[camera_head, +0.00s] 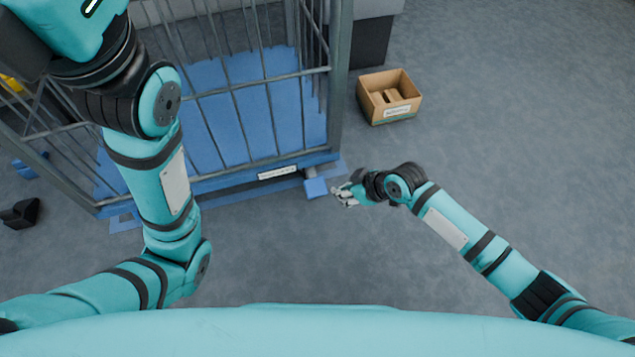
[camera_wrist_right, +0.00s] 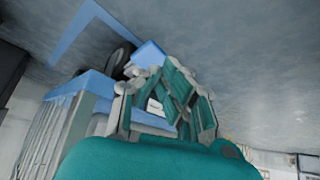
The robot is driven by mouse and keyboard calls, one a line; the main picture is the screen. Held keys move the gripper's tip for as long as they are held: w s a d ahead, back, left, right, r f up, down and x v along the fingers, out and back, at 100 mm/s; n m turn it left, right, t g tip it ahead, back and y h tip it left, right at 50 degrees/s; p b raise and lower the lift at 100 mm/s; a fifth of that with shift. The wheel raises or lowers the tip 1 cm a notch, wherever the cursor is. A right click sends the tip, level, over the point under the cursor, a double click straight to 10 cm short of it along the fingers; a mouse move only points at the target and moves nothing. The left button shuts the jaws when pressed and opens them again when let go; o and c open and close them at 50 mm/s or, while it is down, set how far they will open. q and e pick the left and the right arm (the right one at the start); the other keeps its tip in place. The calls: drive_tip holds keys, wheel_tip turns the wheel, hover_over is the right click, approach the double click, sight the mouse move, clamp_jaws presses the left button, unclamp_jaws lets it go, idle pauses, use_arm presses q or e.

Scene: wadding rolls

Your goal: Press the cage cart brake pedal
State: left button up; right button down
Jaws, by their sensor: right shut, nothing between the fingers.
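The cage cart (camera_head: 262,177) has grey bars and a blue deck and stands at the upper left of the head view. Its blue brake pedal (camera_head: 316,188) sticks out low at the front right corner. My right gripper (camera_head: 341,194) is shut and empty, just right of the pedal; I cannot tell whether they touch. In the right wrist view the blue pedal (camera_wrist_right: 150,52) shows just beyond my fingers (camera_wrist_right: 152,74), beside a dark caster wheel (camera_wrist_right: 120,58). My left arm reaches up over the cart, and its gripper is out of view.
An open cardboard box (camera_head: 388,99) stands on the floor right of the cart. Blue tape (camera_head: 341,167) marks the floor around the cart. A small black object (camera_head: 20,213) lies at the far left. The grey floor right of and in front of the cart is mostly clear.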

drive_tip(key=v, duration=0.7)
idle(0.3)
